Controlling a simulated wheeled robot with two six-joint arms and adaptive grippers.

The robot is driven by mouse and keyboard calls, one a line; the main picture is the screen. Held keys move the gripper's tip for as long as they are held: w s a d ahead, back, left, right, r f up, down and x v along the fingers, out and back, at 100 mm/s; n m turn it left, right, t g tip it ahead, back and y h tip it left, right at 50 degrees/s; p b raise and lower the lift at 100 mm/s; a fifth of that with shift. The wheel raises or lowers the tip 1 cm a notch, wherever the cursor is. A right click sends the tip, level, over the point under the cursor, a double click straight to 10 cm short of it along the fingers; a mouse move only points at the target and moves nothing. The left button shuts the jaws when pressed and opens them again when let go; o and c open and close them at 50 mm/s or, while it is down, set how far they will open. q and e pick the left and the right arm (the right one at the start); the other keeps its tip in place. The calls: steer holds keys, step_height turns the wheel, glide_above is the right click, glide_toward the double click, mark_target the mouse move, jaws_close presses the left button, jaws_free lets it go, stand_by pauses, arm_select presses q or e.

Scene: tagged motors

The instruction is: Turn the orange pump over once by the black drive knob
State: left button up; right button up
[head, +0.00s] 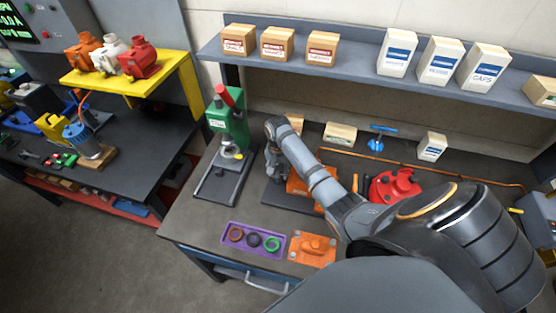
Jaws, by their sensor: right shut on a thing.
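The orange pump (297,187) stands on a dark base plate (283,203) on the workbench. My right arm crosses in front of it and hides much of it. My right gripper (274,170) points down at the pump's left end. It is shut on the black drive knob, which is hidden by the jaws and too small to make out. My left gripper is not in view.
A green press (229,122) stands left of the pump, and a red pump (394,186) stands to the right. In front are a purple tray (232,226) with rings and an orange cover plate (312,249). A shelf (350,55) with boxes hangs behind.

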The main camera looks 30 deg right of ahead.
steer(key=n, duration=0.7)
steer(key=shift+w+r, duration=0.1)
steer(key=n, duration=0.6)
steer(key=shift+n, duration=0.4)
steer(key=n, duration=1.3)
steer(key=shift+n, duration=0.3)
steer(key=n, duration=1.2)
steer(key=shift+n, duration=1.9)
steer(key=shift+w+r+n, duration=0.1)
steer(key=shift+n, duration=0.2)
